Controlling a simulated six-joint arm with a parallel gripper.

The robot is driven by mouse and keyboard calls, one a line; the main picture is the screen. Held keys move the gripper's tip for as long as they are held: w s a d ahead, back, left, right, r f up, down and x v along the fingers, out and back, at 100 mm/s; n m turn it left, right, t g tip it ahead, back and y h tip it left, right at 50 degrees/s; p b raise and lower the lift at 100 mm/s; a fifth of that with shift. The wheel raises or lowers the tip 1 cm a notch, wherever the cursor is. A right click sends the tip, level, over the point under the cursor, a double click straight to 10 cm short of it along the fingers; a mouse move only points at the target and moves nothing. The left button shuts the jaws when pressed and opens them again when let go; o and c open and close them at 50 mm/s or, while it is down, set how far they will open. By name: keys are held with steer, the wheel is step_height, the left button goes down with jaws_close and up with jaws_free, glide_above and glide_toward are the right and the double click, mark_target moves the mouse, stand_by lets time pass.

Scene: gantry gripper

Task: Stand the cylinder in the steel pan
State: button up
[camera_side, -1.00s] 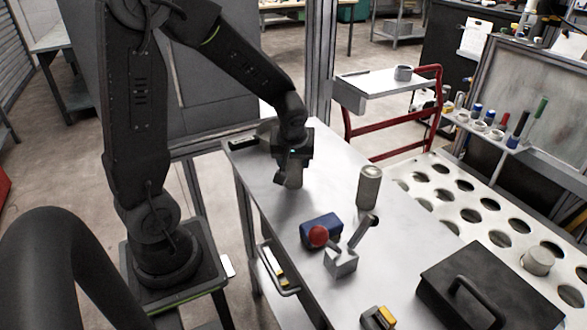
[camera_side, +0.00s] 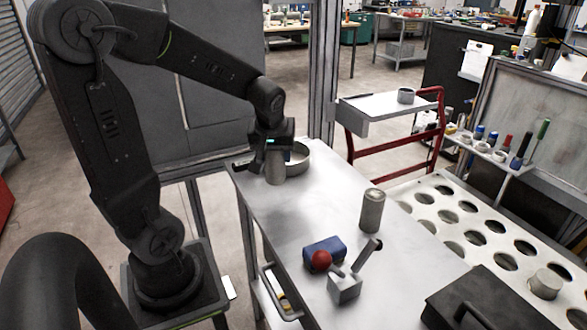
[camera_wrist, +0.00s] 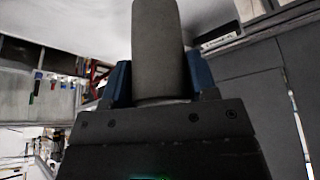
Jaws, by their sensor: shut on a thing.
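My gripper (camera_side: 272,157) is shut on a grey cylinder (camera_side: 275,174), which hangs upright below it at the far end of the steel table. In the wrist view the cylinder (camera_wrist: 157,40) sits between two blue fingers. The steel pan (camera_side: 302,160), a round low-walled dish, stands just behind and to the right of the cylinder. My gripper and the cylinder hide the pan's left part and most of its inside. From the side I cannot tell how high the cylinder's bottom is above the table.
A metal can (camera_side: 372,212) stands at the table's right edge. A blue block (camera_side: 324,249), a red ball (camera_side: 321,261) and a grey clamp-like piece (camera_side: 345,285) are nearer the front. A black lidded box (camera_side: 480,303) is front right. The table's middle is clear.

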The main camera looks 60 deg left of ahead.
steer(key=s+a+r, duration=0.4)
steer(key=w+a, duration=0.3)
steer(key=a, duration=1.3)
steer(key=shift+n, duration=0.3)
steer(key=shift+w+d+f, duration=0.65)
steer(key=shift+w+f, duration=1.1)
steer(key=shift+w, duration=0.1)
steer(key=shift+w+d+f, duration=0.65)
steer(key=shift+w+f, duration=1.1)
steer(key=shift+w, duration=0.1)
steer(key=shift+w+d+f, duration=0.65)
steer(key=shift+w+f, duration=1.1)
steer(key=shift+w, duration=0.1)
steer(key=shift+f, duration=0.15)
steer(key=o, duration=1.2)
